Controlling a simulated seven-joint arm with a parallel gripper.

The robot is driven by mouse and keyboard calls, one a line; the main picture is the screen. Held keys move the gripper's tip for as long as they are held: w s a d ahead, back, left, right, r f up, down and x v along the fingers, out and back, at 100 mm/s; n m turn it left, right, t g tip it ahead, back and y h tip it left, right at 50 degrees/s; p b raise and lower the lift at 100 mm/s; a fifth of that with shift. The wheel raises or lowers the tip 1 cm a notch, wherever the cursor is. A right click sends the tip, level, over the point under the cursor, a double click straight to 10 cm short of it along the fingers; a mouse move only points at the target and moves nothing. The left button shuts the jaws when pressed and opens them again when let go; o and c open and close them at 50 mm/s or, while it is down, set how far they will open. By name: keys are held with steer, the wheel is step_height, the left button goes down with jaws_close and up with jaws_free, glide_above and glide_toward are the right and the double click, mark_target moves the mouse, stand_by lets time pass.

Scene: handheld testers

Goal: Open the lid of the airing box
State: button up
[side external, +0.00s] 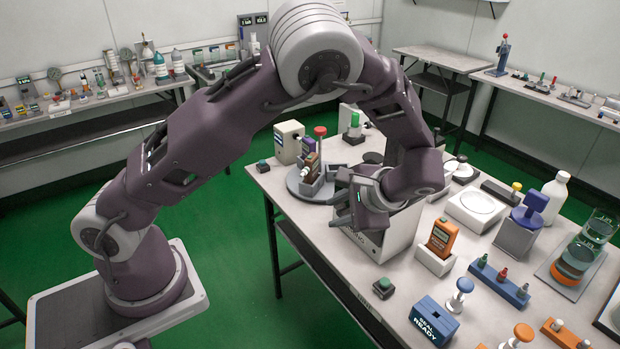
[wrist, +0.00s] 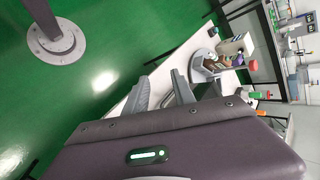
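A pale box (side external: 398,236), which looks like the airing box, stands on the bench near its front edge in the side view. My wrist and gripper hide most of its top, so I cannot tell how its lid sits. My gripper (side external: 344,205) is above and to the left of the box, pointing left and down. In the wrist view my gripper (wrist: 161,88) shows two grey fingers apart with nothing between them. I cannot make out the box or its lid in the wrist view.
A round grey turntable (side external: 304,187) with coloured testers stands left of the gripper. An orange meter (side external: 442,237) in a white holder stands right of the box. A small green-button block (side external: 384,288) and a blue block (side external: 433,322) are in front.

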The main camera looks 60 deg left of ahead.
steer(key=s+r+n+t+h, duration=0.1)
steer(key=s+r+h, duration=0.4)
steer(key=r, duration=0.6)
steer(key=shift+s+d+n+h, duration=0.3)
steer(key=shift+s+n, duration=0.4)
steer(key=shift+s, duration=0.4)
